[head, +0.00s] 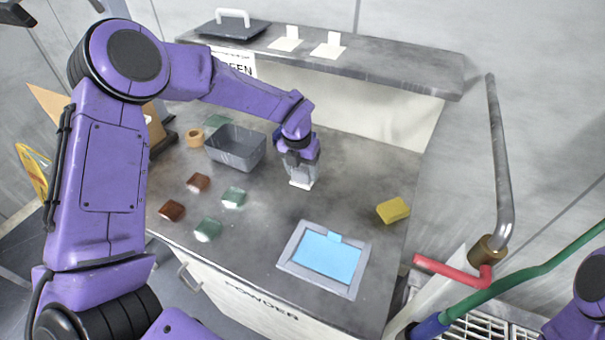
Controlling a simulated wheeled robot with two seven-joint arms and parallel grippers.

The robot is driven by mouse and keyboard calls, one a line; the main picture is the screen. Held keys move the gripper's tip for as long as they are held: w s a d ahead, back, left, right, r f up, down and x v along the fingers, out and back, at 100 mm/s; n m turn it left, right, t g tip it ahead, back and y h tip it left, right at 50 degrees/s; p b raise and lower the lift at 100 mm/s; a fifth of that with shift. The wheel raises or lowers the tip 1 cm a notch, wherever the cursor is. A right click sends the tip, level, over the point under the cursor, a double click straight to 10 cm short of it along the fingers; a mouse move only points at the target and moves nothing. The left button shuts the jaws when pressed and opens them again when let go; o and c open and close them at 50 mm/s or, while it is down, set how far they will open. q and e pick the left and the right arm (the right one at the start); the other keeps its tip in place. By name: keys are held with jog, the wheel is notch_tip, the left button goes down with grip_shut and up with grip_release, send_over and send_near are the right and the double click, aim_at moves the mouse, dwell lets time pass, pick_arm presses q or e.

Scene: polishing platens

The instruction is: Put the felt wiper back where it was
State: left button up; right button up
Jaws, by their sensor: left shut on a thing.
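My left gripper (301,175) is shut on a small white piece, which looks like the felt wiper (301,185). Its pale flat base shows just below the fingers, and the fingers hide its upper part. It is low over the middle of the grey counter, right of the grey bin; I cannot tell whether it touches the counter. Two similar white pieces with upright tabs, a left one (286,44) and a right one (328,51), stand on the raised shelf at the back. My right gripper is out of view.
On the counter (350,190) are a grey bin (236,150), a blue pad in a grey frame (325,258), a yellow sponge (393,210), and brown (172,211) and green (208,230) blocks. A dark lidded plate (232,28) sits on the shelf (400,70). Pipes (500,160) rise at right.

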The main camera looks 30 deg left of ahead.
aim_at(302, 178)
pick_arm(q)
notch_tip(302, 178, down, 3)
jog(key=shift+w+r+p, duration=0.1)
jog(key=shift+p, duration=0.2)
jog(key=shift+f, duration=0.3)
jog(key=shift+f, duration=0.1)
jog(key=o, duration=0.9)
jog(key=shift+f, duration=0.1)
jog(key=o, duration=0.4)
